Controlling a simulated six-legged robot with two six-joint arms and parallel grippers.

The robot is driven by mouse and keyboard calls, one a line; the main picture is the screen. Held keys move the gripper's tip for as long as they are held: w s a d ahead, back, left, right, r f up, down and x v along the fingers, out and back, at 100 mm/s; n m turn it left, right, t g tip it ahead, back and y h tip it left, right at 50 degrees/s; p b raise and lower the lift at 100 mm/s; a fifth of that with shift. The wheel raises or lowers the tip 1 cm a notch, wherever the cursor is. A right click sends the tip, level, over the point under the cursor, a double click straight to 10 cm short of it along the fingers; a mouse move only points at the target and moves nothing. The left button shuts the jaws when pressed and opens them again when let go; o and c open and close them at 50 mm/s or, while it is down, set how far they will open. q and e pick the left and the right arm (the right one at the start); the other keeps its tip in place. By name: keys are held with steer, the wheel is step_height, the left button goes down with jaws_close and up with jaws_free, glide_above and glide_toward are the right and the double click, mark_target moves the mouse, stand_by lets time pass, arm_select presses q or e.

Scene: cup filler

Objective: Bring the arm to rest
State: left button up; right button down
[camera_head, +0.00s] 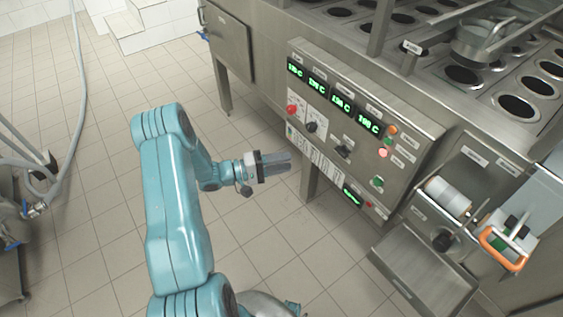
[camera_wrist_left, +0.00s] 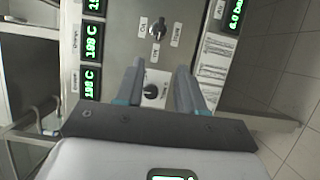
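My left arm (camera_head: 178,215) is light blue and comes up from the bottom of the head view, bent at the elbow. My left gripper (camera_head: 284,162) points right, toward the machine's control panel (camera_head: 330,139). In the left wrist view its two grey fingers (camera_wrist_left: 160,68) stand apart with nothing held between them. A black knob (camera_wrist_left: 151,91) on the panel shows in the gap behind them. The fingers look clear of the panel, though the exact distance is hard to tell. My right gripper is in neither view.
The panel carries green temperature displays (camera_head: 341,103), a red knob (camera_head: 292,109) and several switches. Lower right are a white roll (camera_head: 447,196), an orange handle (camera_head: 502,249) and a steel tray (camera_head: 425,272). Tiled floor (camera_head: 90,130) lies open left of the arm; hoses run along the far left.

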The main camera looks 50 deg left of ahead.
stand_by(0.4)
arm_select(q)
steer(key=w+d+f+m+g+y+p, duration=0.1)
steer(key=w+d+y+p, duration=0.15)
steer(key=d, duration=0.35)
steer(key=w+d+m+g+y+p, duration=0.1)
steer(key=w+d+g+p, duration=0.1)
steer(key=w+d+p, duration=0.3)
steer(key=s+d+f+m+g+p, duration=0.25)
steer(key=s+d+g, duration=0.3)
steer(key=d, duration=0.65)
steer(key=s+d+m+g+p, duration=0.1)
steer(key=s+d+m+g, duration=0.2)
steer(key=s, duration=0.5)
steer(key=s+d+m+g+p, duration=0.1)
steer(key=s+d+m+g, duration=0.2)
steer(key=s+d, duration=0.3)
steer(key=s+g, duration=0.1)
steer(key=s, duration=0.1)
steer(key=shift+s+r+y, duration=0.25)
steer(key=shift+s+y, duration=0.1)
steer(key=shift+s, duration=0.05)
